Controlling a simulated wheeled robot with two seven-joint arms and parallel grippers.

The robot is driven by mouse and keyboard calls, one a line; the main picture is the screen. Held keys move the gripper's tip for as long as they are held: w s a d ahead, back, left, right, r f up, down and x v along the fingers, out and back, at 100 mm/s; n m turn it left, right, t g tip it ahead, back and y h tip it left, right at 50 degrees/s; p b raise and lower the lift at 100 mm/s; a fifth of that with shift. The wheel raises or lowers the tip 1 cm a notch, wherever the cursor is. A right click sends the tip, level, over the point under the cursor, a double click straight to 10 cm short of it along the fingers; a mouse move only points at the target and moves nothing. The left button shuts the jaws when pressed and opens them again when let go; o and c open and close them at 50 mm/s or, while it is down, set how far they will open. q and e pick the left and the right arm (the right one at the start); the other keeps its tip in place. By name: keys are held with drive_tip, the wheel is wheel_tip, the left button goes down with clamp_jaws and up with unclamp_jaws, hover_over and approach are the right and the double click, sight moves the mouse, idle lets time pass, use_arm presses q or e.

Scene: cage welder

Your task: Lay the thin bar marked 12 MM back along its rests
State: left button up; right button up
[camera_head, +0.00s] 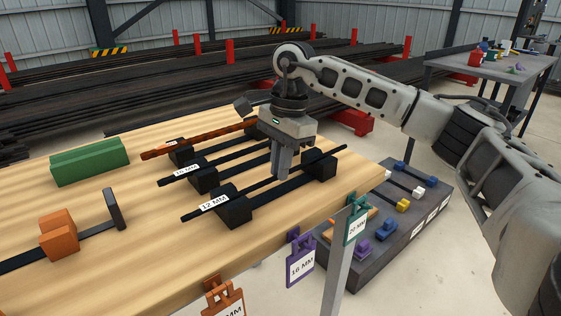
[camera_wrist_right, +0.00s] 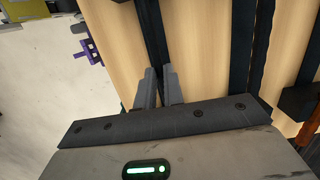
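The thin dark bar (camera_head: 193,212) runs across two black rests, the near one (camera_head: 235,210) with the 12 MM label (camera_head: 214,203) beside it and the far one (camera_head: 322,168). Its ends stick out past both. It lies along the tops of the rests; I cannot tell whether it is fully seated. My right gripper (camera_head: 281,176) points down over the bar's middle, between the rests, with its fingers close together on either side. In the right wrist view the bar (camera_wrist_right: 152,35) runs up from between the two fingertips (camera_wrist_right: 160,80). My left gripper is out of view.
Behind lie another dark bar (camera_head: 170,180) on its rests and a rusty bar (camera_head: 152,154). A green block (camera_head: 88,162) and an orange block (camera_head: 58,236) stand at the left. Purple (camera_head: 300,268) and teal (camera_head: 357,228) tags hang at the front edge.

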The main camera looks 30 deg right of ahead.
drive_tip(key=o, duration=0.5)
drive_tip(key=shift+r, duration=0.1)
